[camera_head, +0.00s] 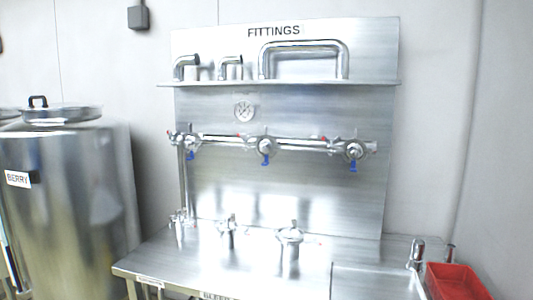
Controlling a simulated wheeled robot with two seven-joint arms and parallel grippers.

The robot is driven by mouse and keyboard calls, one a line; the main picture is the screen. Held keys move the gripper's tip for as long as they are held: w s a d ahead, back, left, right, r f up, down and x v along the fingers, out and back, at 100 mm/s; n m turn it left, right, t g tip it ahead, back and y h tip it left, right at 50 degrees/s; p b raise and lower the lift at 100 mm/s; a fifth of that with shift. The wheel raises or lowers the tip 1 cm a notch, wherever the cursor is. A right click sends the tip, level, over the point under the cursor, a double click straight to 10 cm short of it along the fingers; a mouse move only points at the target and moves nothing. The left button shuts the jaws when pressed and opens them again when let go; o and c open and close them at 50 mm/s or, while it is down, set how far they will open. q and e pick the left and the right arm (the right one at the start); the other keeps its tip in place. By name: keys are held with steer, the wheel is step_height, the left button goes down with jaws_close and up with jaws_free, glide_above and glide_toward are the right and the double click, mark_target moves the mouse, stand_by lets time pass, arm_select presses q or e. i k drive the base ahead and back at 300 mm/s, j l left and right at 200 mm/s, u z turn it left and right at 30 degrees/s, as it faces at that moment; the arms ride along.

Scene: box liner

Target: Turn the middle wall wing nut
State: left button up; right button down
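A horizontal steel pipe (308,146) runs across a steel wall panel marked FITTINGS. It carries a row of 3 round fittings. The middle wall fitting (266,145) has a blue piece (265,160) hanging below its centre. The left fitting (189,142) and the right fitting (354,150) have similar blue pieces. The wing shape of the nuts is too small to make out clearly, and so is the angle of the middle one. Neither of my grippers is in view, and nothing touches the middle fitting.
A steel shelf (285,83) above the pipe holds bent pipes. Upright fittings stand on the steel counter (190,262) below, including one (290,237) beneath the pipe. A red bin (456,282) is at lower right. A large BERRY tank (70,190) stands left. Space before the panel is clear.

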mark_target(245, 139)
steer(key=z, duration=0.25)
steer(key=i+j+z, duration=0.1)
steer(key=z, duration=0.3)
steer(key=j+z, duration=0.4)
steer(key=i+j+z, duration=0.1)
steer(key=z, duration=0.3)
